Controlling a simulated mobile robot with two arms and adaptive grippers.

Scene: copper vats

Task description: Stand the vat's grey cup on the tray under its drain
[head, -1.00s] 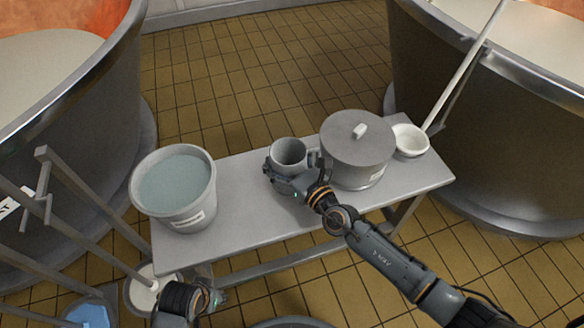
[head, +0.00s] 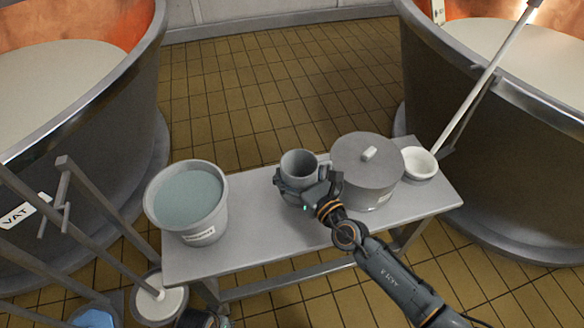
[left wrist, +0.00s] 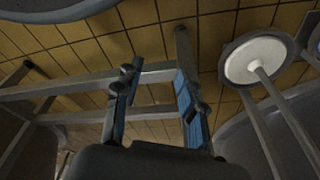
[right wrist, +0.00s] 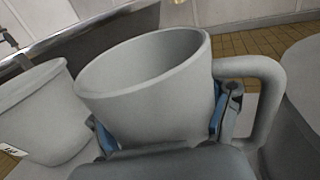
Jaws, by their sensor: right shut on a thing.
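The grey cup (head: 299,163) is upright over the grey bench, left of the lidded pot. My right gripper (head: 298,186) is shut on it, with its fingers around the cup's body. In the right wrist view the cup (right wrist: 150,90) fills the middle, mouth up and slightly tilted in the picture, handle to the right. I cannot tell whether its base touches the bench. My left gripper (left wrist: 156,65) is open and empty, low beside the bench frame; only a bit of that arm shows at the head view's bottom edge. I cannot make out the tray or drain.
Large vats stand at left (head: 90,130) and right (head: 480,130). A pole leans at right; rails and pails stand at lower left.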

